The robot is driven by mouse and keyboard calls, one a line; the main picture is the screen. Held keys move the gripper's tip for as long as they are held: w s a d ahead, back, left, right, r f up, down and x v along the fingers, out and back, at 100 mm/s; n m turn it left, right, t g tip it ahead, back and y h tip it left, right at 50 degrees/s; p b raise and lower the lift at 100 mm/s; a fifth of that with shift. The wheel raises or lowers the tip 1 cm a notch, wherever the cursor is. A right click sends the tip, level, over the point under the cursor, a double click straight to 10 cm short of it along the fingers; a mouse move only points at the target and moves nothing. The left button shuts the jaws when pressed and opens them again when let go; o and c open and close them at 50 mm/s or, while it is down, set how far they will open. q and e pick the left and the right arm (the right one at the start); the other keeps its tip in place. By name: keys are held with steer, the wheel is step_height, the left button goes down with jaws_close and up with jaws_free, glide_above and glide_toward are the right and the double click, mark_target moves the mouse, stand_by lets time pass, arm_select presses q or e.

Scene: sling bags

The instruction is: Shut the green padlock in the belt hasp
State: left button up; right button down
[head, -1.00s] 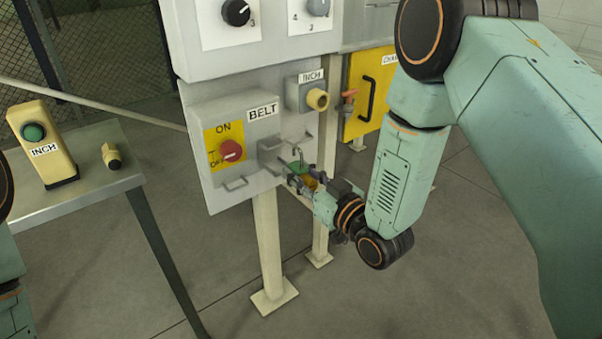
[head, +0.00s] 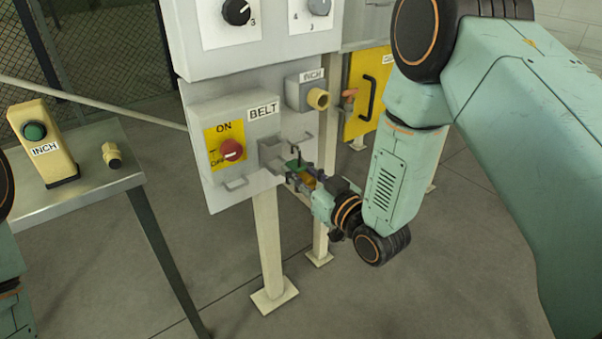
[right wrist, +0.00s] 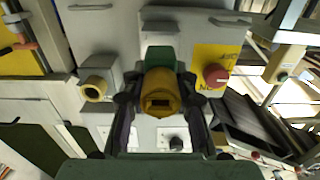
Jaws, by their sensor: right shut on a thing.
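The green padlock (head: 293,164) is small in the head view, its dark shackle pointing up in front of the belt hasp (head: 271,154). The hasp is a grey bracket on the BELT box, beside the red switch. My right gripper (head: 304,176) is shut on the padlock from the right. In the right wrist view the padlock's green body (right wrist: 160,58) and yellow end (right wrist: 160,92) sit between the two dark fingers of my right gripper (right wrist: 158,88). I cannot tell whether the shackle passes through the hasp. My left gripper is out of view.
The red ON/OFF switch (head: 232,150) and the yellow-ended INCH button (head: 317,98) flank the hasp. Grey handles stick out from the box. Floor below is clear.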

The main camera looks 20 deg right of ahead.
mark_target(281, 158)
steer(key=shift+b+x, duration=0.65)
steer(key=shift+x, duration=2.75)
steer(key=shift+f, duration=0.15)
steer(key=c, duration=1)
jaws_free()
steer(key=shift+o, duration=0.3)
steer(key=o, duration=0.6)
steer(key=shift+p+v, duration=1.2)
steer(key=shift+v, duration=2.3)
